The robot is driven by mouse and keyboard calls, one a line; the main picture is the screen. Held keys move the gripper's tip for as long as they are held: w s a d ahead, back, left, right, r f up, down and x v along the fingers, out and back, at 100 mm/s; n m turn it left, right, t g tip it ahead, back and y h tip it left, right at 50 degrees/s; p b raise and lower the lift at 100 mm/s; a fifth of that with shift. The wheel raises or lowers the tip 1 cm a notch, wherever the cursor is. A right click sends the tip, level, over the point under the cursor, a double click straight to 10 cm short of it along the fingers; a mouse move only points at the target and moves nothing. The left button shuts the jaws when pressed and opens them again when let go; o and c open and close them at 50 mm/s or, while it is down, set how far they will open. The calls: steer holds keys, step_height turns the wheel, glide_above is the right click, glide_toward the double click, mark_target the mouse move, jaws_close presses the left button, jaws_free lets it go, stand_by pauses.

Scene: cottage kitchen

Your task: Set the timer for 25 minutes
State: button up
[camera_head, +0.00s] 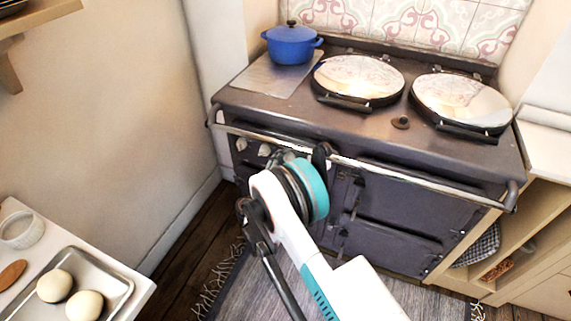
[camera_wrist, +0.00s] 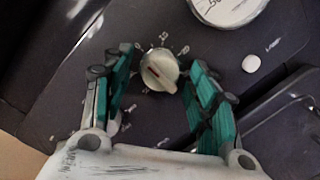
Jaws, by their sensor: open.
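The timer knob (camera_wrist: 159,70) is a pale round dial with a red pointer line, set on the dark stove front. Small printed marks ring it; they are too blurred to read surely. In the wrist view my gripper (camera_wrist: 161,74) is open, with one teal-padded finger on each side of the knob. A gap shows between the knob and each finger, and how deep the fingertips reach is unclear. In the head view my arm covers part of the stove front, and the gripper's fingertips are hidden. Pale knobs (camera_head: 265,149) show left of my arm there.
A white round dial (camera_wrist: 228,8) and a small white button (camera_wrist: 250,63) lie near the knob. A metal rail (camera_head: 370,169) runs along the front of the stove (camera_head: 290,110). A blue pot (camera_head: 291,45) stands on top. A counter with a tray (camera_head: 112,284) is at lower left.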

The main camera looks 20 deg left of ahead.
steer(key=c, duration=1.1)
steer(key=shift+o, duration=0.2)
steer(key=shift+m, duration=0.3)
steer(key=m+y, duration=0.1)
steer(key=m, duration=0.6)
steer(key=m+y, duration=0.1)
steer(key=m, duration=0.7)
steer(key=m+y, duration=0.1)
steer(key=m, duration=0.6)
steer(key=shift+d+r+g, duration=0.15)
steer(key=shift+d+g, duration=0.15)
steer(key=shift+d, duration=0.05)
steer(key=shift+m, duration=0.3)
